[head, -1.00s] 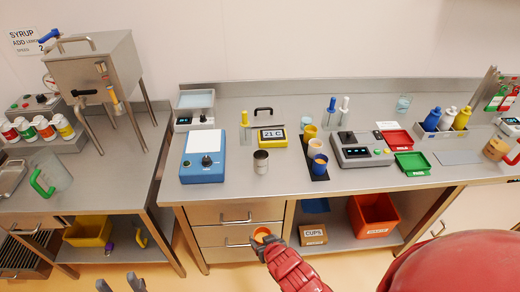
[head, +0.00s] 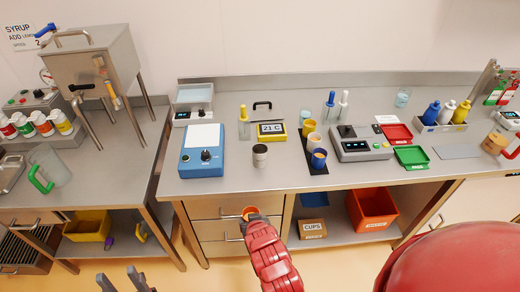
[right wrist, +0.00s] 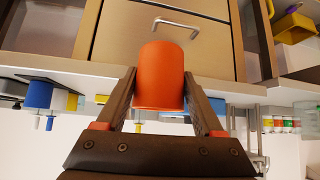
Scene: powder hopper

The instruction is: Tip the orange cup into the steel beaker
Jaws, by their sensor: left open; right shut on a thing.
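The orange cup (head: 249,211) is held by my right gripper (head: 251,218), in front of the counter's drawers. In the right wrist view the orange cup (right wrist: 160,77) sits between the two dark fingers, which press on its sides. The steel beaker (head: 260,159) stands upright on the counter, beyond and above the cup in the head view, apart from it. The cup's contents cannot be made out. My left gripper (head: 122,281) is open and empty at the bottom left edge; only its fingers show.
A blue device (head: 203,152) stands left of the beaker, a yellow 21 C display (head: 271,131) behind it. A dark strip with several small cups (head: 319,158) lies to its right. The drawer handle (head: 236,212) is close behind the held cup. The counter's front edge is clear.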

